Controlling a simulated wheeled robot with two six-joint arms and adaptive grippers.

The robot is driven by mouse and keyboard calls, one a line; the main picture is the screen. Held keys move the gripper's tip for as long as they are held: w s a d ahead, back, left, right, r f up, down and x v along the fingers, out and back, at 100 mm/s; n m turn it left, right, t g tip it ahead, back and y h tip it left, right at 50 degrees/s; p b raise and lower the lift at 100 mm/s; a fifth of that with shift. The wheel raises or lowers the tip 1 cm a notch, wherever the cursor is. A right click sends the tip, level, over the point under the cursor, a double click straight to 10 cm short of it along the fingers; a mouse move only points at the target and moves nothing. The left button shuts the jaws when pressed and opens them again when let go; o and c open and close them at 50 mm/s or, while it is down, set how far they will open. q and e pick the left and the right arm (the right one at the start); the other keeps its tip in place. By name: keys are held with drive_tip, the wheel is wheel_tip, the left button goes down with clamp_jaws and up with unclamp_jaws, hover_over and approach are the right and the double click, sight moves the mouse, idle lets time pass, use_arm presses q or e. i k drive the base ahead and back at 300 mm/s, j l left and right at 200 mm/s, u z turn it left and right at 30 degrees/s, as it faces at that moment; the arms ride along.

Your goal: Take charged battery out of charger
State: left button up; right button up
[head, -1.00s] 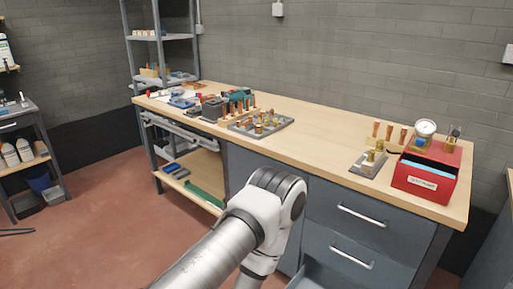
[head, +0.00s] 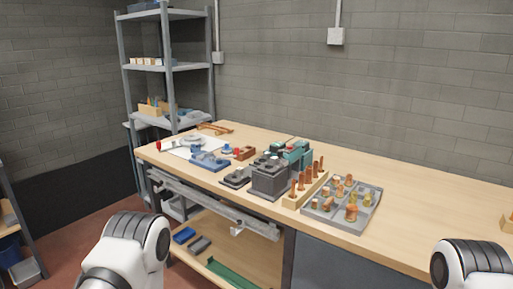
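On the workbench stands a dark grey boxy block (head: 269,181), which looks like a battery or a charger. A lower, flat dark unit (head: 236,177) lies just left of it. I cannot tell for certain which is the charger or whether a battery sits in it. A teal tool (head: 297,152) lies right behind the block. No charge light can be made out. Both my arms show at the lower edge of the head view, left and right, but neither gripper is in view.
A wooden rack of copper fittings (head: 304,188) and a grey tray of fittings (head: 343,205) stand right of the block. A blue tool (head: 210,161) lies to the left. Metal shelving (head: 170,68) stands behind left.

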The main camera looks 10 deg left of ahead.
sight(274, 146)
drive_tip(key=i+j, duration=0.3)
drive_tip(key=j, duration=0.2)
drive_tip(key=i+j+u, duration=0.1)
drive_tip(key=i+j, duration=0.2)
drive_tip(key=j, duration=0.15)
